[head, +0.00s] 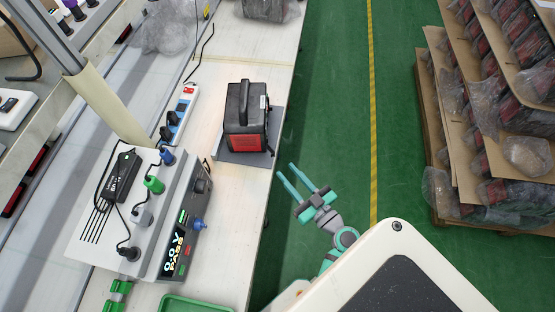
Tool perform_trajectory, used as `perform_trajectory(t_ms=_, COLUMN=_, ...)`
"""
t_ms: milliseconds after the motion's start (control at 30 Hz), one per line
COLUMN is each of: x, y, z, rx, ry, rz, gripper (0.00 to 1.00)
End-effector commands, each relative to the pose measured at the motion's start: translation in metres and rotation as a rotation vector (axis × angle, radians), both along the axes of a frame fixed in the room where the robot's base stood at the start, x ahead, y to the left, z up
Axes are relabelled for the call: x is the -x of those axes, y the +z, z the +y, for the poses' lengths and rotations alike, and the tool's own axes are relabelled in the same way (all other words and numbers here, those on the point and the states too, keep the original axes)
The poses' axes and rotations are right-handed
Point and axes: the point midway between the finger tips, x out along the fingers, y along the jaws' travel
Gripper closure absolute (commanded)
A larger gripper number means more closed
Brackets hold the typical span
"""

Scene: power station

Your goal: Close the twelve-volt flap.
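A black power station (236,108) with a top handle and a red lower panel stands upright on a grey plate (245,158) on the bench. The twelve-volt flap is too small to make out in this view, so I cannot tell how it stands. My gripper (287,169), with two teal fingers, is right of and nearer than the power station, beyond the bench's right edge over the green floor. Its fingers are parallel with a gap between them, and nothing is held. It is apart from the power station.
A grey test unit (188,240) with cables and a lit display stands on the near left of the bench (222,260). A power strip (179,115) lies behind it. Stacked wrapped goods (490,120) stand at right. The green floor (335,100) between is clear.

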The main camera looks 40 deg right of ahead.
Motion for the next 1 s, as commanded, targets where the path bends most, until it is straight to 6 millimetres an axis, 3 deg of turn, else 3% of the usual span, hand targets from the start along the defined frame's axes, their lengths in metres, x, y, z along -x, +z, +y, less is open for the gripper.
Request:
perform_trajectory(t_ms=200, x=-0.038, y=0.001, z=-0.002, rx=0.002, ry=0.000, rz=-0.002, gripper=0.72)
perform_trajectory(t_ms=400, x=-0.059, y=0.001, z=-0.003, rx=0.001, ry=-0.001, rz=-0.002, gripper=0.72)
perform_trajectory(t_ms=800, x=-0.065, y=0.001, z=-0.003, rx=0.001, ry=0.000, rz=-0.001, gripper=0.72)
perform_trajectory(t_ms=900, x=-0.065, y=0.001, z=-0.003, rx=0.001, ry=0.000, rz=-0.001, gripper=0.96)
perform_trajectory(t_ms=1000, x=-0.065, y=0.001, z=-0.003, rx=0.001, ry=0.000, rz=-0.001, gripper=1.00)
